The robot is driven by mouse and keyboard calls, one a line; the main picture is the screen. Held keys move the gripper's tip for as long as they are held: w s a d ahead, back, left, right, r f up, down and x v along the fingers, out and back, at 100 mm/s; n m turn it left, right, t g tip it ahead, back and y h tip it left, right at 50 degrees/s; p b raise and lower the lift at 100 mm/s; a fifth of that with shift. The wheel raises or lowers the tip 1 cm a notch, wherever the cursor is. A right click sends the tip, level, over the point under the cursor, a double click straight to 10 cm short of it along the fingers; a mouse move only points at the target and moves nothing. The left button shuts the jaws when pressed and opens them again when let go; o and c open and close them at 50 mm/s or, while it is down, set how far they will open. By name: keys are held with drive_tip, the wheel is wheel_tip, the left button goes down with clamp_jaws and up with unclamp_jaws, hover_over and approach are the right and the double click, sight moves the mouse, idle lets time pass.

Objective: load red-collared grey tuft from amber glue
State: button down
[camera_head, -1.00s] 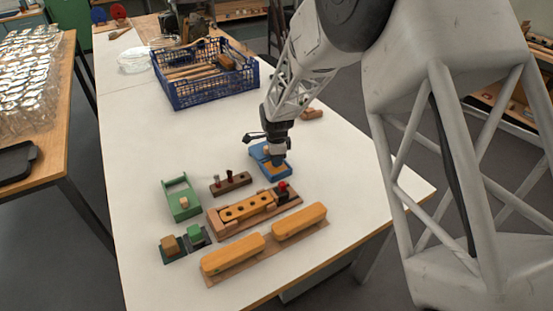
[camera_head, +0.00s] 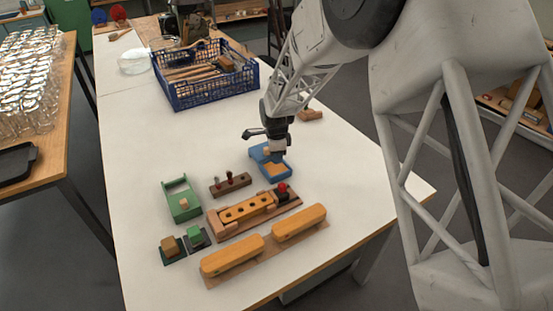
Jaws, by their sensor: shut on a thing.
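My gripper (camera_head: 278,146) is just above the blue tray (camera_head: 283,178) and its amber glue pad (camera_head: 274,169). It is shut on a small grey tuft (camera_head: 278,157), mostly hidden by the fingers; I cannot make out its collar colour. A brush block (camera_head: 245,209) with a row of dark holes lies in a wooden fixture nearer the front. A red knob (camera_head: 282,187) stands at the fixture's right end. A dark brown rack (camera_head: 217,188) left of the tray holds small upright pieces.
A green tray (camera_head: 171,203) is at the left. Two small dark pads (camera_head: 173,254) with a wooden and a green block are in front of it. Two yellow-orange brush bodies (camera_head: 300,222) lie at the front. A blue crate (camera_head: 190,99) stands at the back.

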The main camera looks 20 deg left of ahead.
drive_tip(key=shift+r, duration=2.45)
drive_tip(key=shift+w, duration=0.1)
drive_tip(key=w+d+f+n, duration=0.2)
drive_tip(key=w+d, duration=0.5)
drive_tip(key=d, duration=0.5)
drive_tip(key=w+d+f+n, duration=0.3)
drive_tip(key=w+d, duration=0.3)
drive_tip(key=d, duration=0.7)
drive_tip(key=w+d+f+n, duration=0.3)
drive_tip(key=w+d+n, duration=0.2)
drive_tip(key=d, duration=0.8)
drive_tip(key=shift+w+d, duration=0.1)
drive_tip(key=shift+w, duration=1.2)
